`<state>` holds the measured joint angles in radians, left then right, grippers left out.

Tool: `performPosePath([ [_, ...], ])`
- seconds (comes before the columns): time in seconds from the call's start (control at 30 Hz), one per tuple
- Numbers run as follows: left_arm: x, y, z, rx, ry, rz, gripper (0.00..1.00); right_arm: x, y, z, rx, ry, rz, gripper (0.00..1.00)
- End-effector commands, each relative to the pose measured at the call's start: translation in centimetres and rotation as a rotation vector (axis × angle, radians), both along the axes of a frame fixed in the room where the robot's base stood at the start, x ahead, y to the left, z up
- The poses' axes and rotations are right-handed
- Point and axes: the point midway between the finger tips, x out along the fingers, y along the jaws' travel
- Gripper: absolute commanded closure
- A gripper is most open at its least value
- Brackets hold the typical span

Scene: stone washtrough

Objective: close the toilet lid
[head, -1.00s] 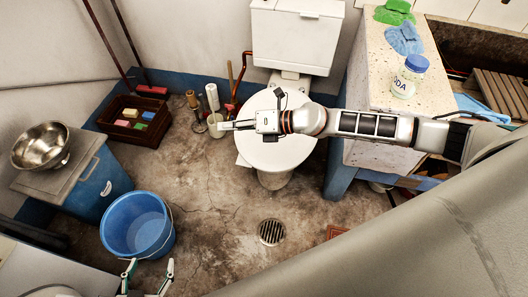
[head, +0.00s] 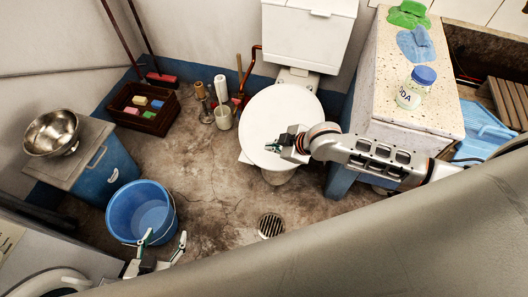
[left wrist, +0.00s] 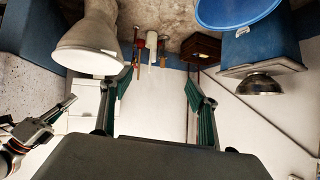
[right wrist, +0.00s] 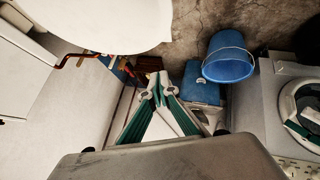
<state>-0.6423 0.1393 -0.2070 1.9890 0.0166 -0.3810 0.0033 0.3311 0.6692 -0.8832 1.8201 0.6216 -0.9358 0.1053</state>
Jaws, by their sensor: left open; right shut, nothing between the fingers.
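The toilet lid (head: 275,117) is a white round disc that lies flat over the bowl in the head view, below the white cistern (head: 305,38). It also shows at the top of the right wrist view (right wrist: 95,22) and in the left wrist view the toilet (left wrist: 88,45) appears upside down with its lid flat. My right gripper (head: 277,146) is shut and empty, over the near part of the lid in the head view; I cannot tell whether it touches. My left gripper (head: 164,245) is open and empty, near the blue bucket at the lower left.
A blue bucket (head: 141,212) stands on the floor at left, beside a blue cabinet (head: 95,180) with a metal bowl (head: 52,134). A crate (head: 143,108) with sponges is behind. A stone counter (head: 385,85) is right of the toilet. Floor around the drain (head: 271,226) is clear.

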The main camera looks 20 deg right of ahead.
Motion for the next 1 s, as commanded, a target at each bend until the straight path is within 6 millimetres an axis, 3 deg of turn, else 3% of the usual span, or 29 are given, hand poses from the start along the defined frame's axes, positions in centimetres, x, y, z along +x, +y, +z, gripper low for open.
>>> performPosePath([
  [0.1,-0.1,0.0,-0.3,0.000,0.005,0.000,0.40,-1.0,0.3,-0.6,0.014,0.047,-0.010,1.00],
  [0.23,-0.3,0.0,-0.8,0.002,0.009,0.000,0.40,-0.7,0.7,-1.6,0.017,0.056,-0.012,1.00],
  [0.73,0.5,1.0,-2.7,0.036,-0.005,-0.001,0.40,4.0,3.9,-9.2,0.016,0.059,-0.011,1.00],
  [1.0,0.3,1.3,-3.6,0.052,0.005,-0.005,0.40,4.5,2.7,-11.9,0.014,0.053,-0.010,1.00],
])
